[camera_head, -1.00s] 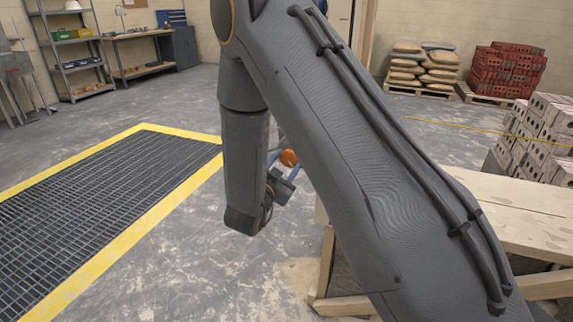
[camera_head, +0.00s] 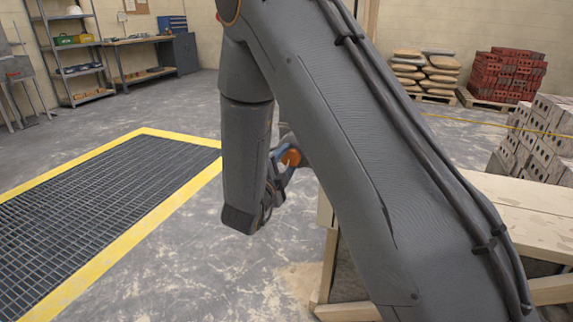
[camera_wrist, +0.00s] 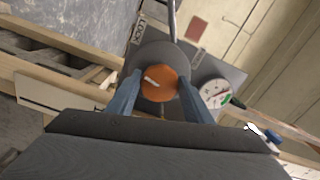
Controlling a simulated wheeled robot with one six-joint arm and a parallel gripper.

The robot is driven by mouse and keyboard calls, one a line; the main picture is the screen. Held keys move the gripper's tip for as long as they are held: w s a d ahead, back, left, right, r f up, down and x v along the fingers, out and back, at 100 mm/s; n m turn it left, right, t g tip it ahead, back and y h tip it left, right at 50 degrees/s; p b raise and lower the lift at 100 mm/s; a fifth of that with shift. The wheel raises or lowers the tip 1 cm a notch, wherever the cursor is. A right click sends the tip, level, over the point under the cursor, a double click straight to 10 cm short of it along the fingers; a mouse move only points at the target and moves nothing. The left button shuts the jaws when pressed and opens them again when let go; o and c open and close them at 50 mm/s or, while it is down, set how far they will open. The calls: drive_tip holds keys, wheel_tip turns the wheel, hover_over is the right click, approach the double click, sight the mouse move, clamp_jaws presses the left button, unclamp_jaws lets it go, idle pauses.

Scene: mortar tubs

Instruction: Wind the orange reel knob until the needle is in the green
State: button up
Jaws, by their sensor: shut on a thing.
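The orange reel knob (camera_wrist: 159,83) is in the middle of the wrist view, with a white mark on its face. My gripper (camera_wrist: 156,86) is shut on it, one blue finger on each side. The knob also shows in the head view (camera_head: 291,158), partly behind my arm, with my gripper (camera_head: 284,160) around it. A round dial (camera_wrist: 215,93) with a white face and a green zone is right of the knob in the wrist view. Its needle is too small to read surely. The dial is hidden in the head view.
A wooden bench (camera_head: 520,215) stands at the right, with grey blocks (camera_head: 540,140) behind it. A yellow-edged floor grate (camera_head: 100,210) lies at the left. Grey floor between them is clear.

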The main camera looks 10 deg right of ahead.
drive_tip(key=shift+m, duration=0.6)
drive_tip(key=o, duration=1)
drive_tip(key=shift+o, duration=0.2)
drive_tip(key=v, duration=0.8)
drive_tip(key=shift+w, duration=0.1)
